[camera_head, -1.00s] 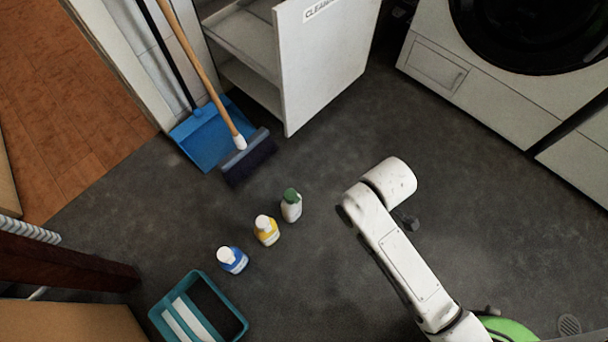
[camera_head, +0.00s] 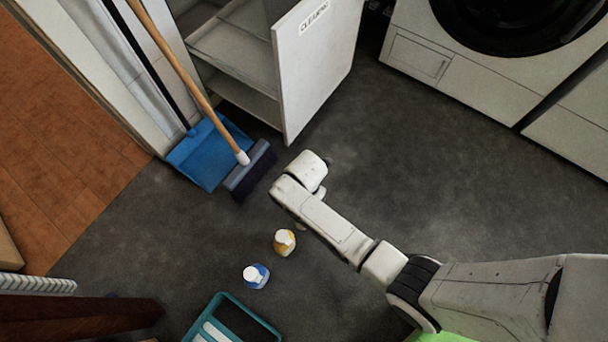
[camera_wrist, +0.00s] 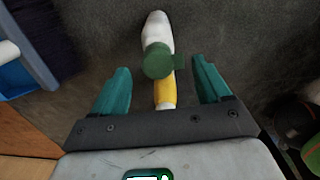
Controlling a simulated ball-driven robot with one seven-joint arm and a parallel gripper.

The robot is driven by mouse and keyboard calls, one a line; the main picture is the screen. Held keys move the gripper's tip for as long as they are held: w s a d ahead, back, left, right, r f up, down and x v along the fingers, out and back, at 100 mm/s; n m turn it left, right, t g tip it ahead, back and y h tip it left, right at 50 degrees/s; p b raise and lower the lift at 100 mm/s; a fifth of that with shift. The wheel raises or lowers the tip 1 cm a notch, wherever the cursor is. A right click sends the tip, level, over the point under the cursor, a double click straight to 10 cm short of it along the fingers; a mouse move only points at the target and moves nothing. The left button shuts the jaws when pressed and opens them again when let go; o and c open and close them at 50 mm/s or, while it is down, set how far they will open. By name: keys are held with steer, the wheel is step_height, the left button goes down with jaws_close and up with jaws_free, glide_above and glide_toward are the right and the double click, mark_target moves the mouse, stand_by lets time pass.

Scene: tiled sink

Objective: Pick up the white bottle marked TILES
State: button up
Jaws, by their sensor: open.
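A white bottle with a green cap (camera_wrist: 157,30) stands on the grey floor in the wrist view. Its cap points toward the camera and lies between my fingers; no TILES lettering can be read. My gripper (camera_wrist: 161,66) is open, with one teal finger on each side of the cap and a gap on both sides. In the head view my arm covers the white bottle and the gripper. A yellow bottle with a white top (camera_head: 284,243) stands close by; its yellow side (camera_wrist: 165,92) also shows between the fingers. A blue bottle (camera_head: 256,277) stands beyond it.
A teal caddy (camera_head: 232,311) stands at the bottom. A broom (camera_head: 249,170) and blue dustpan (camera_head: 205,153) lean near an open cabinet (camera_head: 316,62) at the upper left. White appliances (camera_head: 470,85) line the upper right. The floor right of my arm is clear.

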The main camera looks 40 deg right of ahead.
steer(key=shift+w+a+f+b, duration=0.15)
steer(key=shift+f+b, duration=0.9)
steer(key=shift+f, duration=0.6)
steer(key=shift+s+a+f+b, duration=0.1)
steer(key=shift+f+b, duration=0.95)
steer(key=shift+f, duration=0.55)
steer(key=shift+r, duration=0.1)
jaws_close()
